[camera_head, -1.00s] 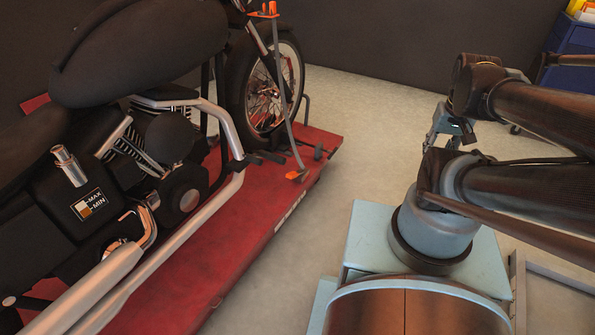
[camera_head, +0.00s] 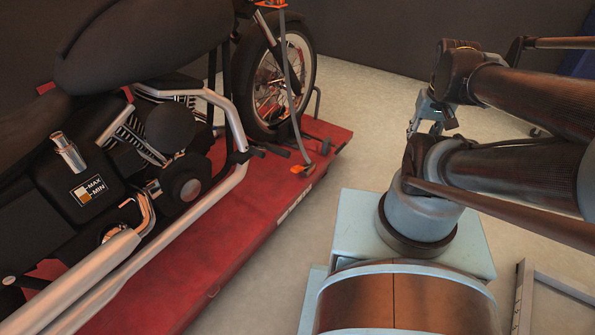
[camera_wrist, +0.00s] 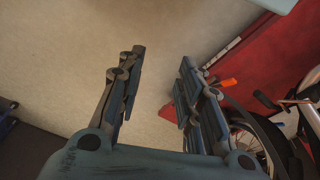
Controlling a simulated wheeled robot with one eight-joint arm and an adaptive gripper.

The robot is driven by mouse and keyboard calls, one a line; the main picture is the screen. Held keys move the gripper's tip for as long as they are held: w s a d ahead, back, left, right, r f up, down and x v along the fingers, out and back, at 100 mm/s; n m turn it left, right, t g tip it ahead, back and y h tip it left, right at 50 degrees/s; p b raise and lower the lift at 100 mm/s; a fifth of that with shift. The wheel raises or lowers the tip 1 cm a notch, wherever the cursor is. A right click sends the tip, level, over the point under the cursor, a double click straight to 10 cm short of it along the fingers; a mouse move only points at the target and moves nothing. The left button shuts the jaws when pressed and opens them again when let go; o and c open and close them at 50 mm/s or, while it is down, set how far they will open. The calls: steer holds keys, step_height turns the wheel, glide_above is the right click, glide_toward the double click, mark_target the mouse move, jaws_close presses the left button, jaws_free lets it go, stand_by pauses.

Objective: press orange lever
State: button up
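A small orange piece (camera_head: 302,168) sits on the red lift platform (camera_head: 268,200), at the lower end of a grey strap or rod beside the front wheel. Another orange piece (camera_head: 270,4) is at the top picture edge, near the front fork. I cannot tell which is the lever. In the wrist view, one orange piece (camera_wrist: 228,83) shows just right of my gripper's right finger, close to the red platform. My gripper (camera_wrist: 162,60) is open and empty, its fingers apart over bare floor. In the head view my gripper (camera_head: 430,115) is right of the platform, clear of it.
A black motorcycle (camera_head: 170,125) with chrome pipes stands on the platform. Its front wheel (camera_head: 275,85) also shows in the wrist view. Bare floor (camera_head: 375,110) lies between the platform and my arm. A grey metal frame (camera_head: 545,295) is at lower right.

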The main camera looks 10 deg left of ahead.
steer(key=shift+o, duration=1.2)
steer(key=shift+c, duration=0.2)
